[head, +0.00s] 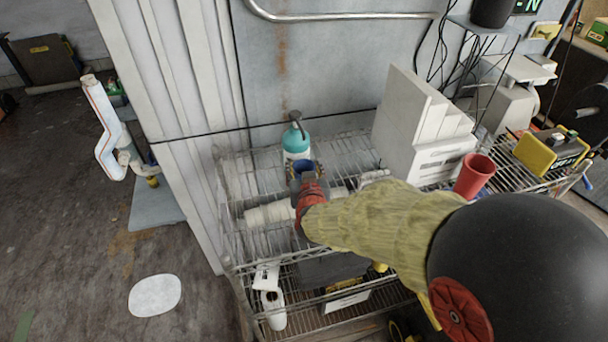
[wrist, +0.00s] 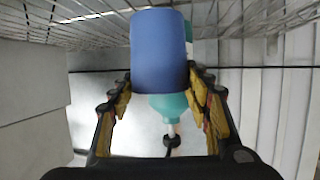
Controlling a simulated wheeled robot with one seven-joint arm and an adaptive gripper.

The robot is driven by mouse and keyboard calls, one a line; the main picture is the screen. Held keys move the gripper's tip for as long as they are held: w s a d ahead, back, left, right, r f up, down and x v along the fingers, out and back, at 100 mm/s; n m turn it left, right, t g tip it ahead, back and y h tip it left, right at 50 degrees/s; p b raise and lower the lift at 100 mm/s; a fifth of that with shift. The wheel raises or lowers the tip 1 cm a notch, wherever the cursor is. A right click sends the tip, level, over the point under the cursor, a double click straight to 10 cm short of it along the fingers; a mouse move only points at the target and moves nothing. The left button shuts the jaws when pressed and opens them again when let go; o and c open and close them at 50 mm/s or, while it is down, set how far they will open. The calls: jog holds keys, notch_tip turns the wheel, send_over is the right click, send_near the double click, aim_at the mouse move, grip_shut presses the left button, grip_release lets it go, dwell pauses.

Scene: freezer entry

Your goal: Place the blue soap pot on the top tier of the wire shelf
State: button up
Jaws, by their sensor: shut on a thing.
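The blue soap pot (head: 304,166) is between the fingers of my gripper (head: 306,178), over the left part of the wire shelf's top tier (head: 345,152). In the wrist view the blue pot (wrist: 160,50) fills the space between the two yellow-padded fingers of my gripper (wrist: 159,85), which is shut on it. That view looks upside down, with the shelf wires (wrist: 75,15) along the top edge. The pot looks upright. I cannot tell whether its base touches the wires. My gripper hides part of the pot in the head view.
A teal-topped pump bottle (head: 296,140) stands just behind the pot. White rolls (head: 268,213) lie in front and to the left. A white box stack (head: 425,125), a red cup (head: 474,175) and a yellow device (head: 550,150) stand to the right. Bare wires show between bottle and boxes.

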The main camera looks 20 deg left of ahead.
jog(key=shift+f, duration=0.75)
jog(key=shift+f+b, duration=0.2)
jog(key=shift+b, duration=0.1)
jog(key=o, duration=1.1)
jog(key=shift+r, duration=0.15)
jog(key=shift+s+r+p, duration=0.2)
jog(key=shift+p, duration=0.1)
jog(key=p+v, duration=0.2)
jog(key=v, duration=0.9)
jog(key=shift+s+d+p, duration=0.2)
jog(key=shift+s+p, duration=0.1)
jog(key=shift+p, duration=0.1)
